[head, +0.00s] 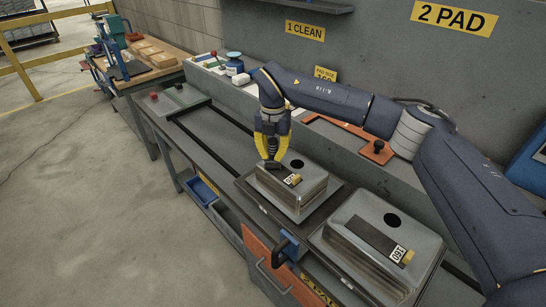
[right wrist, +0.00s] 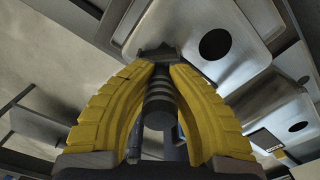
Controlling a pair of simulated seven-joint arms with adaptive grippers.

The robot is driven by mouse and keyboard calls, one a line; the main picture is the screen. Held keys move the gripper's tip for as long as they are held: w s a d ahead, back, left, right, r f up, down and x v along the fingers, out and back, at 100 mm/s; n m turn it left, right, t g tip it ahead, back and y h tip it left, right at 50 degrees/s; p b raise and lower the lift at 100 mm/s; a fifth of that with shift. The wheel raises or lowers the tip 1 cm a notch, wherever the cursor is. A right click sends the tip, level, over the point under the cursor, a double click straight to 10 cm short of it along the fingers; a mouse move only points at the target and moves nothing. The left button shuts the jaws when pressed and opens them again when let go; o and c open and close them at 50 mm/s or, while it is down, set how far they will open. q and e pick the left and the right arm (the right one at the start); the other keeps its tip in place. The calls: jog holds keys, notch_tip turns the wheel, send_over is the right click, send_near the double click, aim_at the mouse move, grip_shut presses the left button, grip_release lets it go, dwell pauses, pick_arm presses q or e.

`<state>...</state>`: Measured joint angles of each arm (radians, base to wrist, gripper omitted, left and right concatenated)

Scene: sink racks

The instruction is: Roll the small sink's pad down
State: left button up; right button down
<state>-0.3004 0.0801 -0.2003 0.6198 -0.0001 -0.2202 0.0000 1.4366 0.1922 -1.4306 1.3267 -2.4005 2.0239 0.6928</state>
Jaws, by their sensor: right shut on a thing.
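The small sink (head: 308,200) lies upside down on the bench, drain hole up. Its dark pad (head: 281,172), with a white and yellow label at one end, lies on the upturned base. My right gripper (head: 271,160) has yellow fingers and is over the far left end of that pad. It is shut on a dark ribbed roller handle (right wrist: 158,100), which shows between the fingers in the right wrist view. I cannot tell whether the roller touches the pad. My left gripper is not in view.
A larger upturned sink (head: 349,257) with a labelled dark pad (head: 370,236) stands to the right. An orange tray (head: 340,132) lies behind, under my right arm. A blue clamp (head: 287,245) is at the bench front. The bench (head: 215,145) is mostly clear to the left.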

aim_at(271, 138)
jog(key=shift+w+a, duration=0.25)
jog(key=shift+w, duration=0.1)
jog(key=shift+a+r, duration=0.15)
jog(key=shift+r, duration=3.85)
